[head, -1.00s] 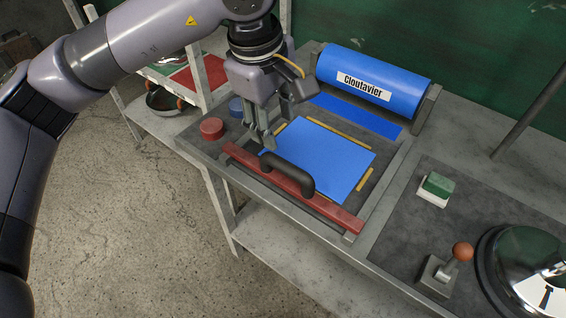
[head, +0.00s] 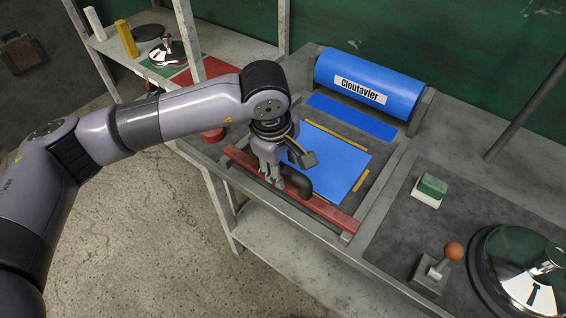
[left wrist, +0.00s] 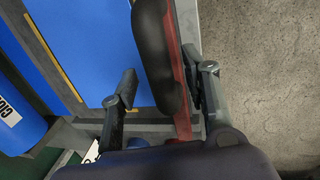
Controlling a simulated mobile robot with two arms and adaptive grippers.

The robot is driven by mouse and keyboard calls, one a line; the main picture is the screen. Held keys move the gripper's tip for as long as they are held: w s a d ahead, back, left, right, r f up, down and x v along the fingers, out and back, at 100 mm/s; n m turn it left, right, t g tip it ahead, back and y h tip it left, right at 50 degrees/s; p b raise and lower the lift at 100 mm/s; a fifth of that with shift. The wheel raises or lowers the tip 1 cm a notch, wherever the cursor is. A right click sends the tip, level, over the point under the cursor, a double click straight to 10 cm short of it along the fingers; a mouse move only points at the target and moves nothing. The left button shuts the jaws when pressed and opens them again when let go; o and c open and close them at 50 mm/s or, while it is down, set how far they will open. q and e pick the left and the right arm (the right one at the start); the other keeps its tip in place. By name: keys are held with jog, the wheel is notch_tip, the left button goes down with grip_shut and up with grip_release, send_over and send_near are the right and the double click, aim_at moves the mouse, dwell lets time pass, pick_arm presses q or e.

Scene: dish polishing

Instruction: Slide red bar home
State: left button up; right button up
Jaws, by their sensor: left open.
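The red bar (head: 330,217) lies along the near edge of the frame that holds a blue sheet (head: 335,155). A black handle (head: 303,186) stands on the bar. My left gripper (head: 273,183) is open and low over the left part of the handle, hiding some of it. In the left wrist view, the handle (left wrist: 158,50) and red bar (left wrist: 184,75) pass between its spread fingers. I cannot tell whether a finger touches the handle. My right gripper is not in view.
A blue roll labelled "Cloutavier" (head: 368,80) lies at the back of the frame. A green-and-white block (head: 430,190), a lever with an orange knob (head: 440,266) and a shiny dome (head: 515,270) stand at right. A red round knob (head: 213,134) is partly behind my arm.

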pick_arm(q)
grip_shut()
dwell(0.4)
dwell(0.4)
